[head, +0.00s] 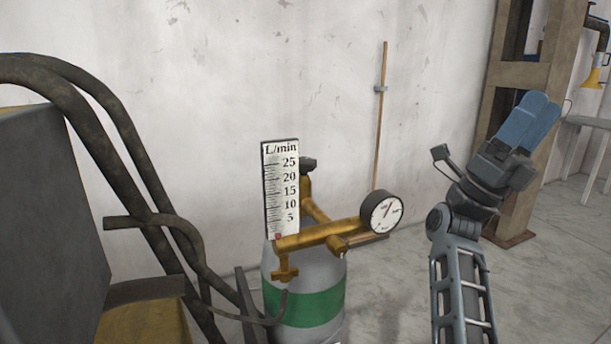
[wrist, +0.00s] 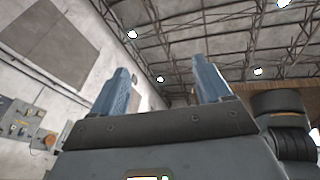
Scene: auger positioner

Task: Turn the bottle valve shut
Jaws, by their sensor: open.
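A grey gas bottle (head: 305,332) with a green band stands by the wall, low in the middle of the head view. On top is a brass regulator (head: 320,234) with a round pressure gauge (head: 382,212) and a white L/min flow scale (head: 281,188). A dark knob (head: 308,165) sits at the top of the brass stem behind the scale; it may be the bottle valve. My gripper (head: 531,118) is raised to the right of the bottle, well apart from it, pointing up. In the wrist view its two blue fingers (wrist: 161,84) are apart with nothing between them.
Dark curved tubes (head: 150,190) and a grey box-like body (head: 50,200) fill the left of the head view. A thin upright rod (head: 380,120) stands behind the gauge. A brown post (head: 515,140) and a pale table (head: 588,122) are at right. Open floor shows at lower right.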

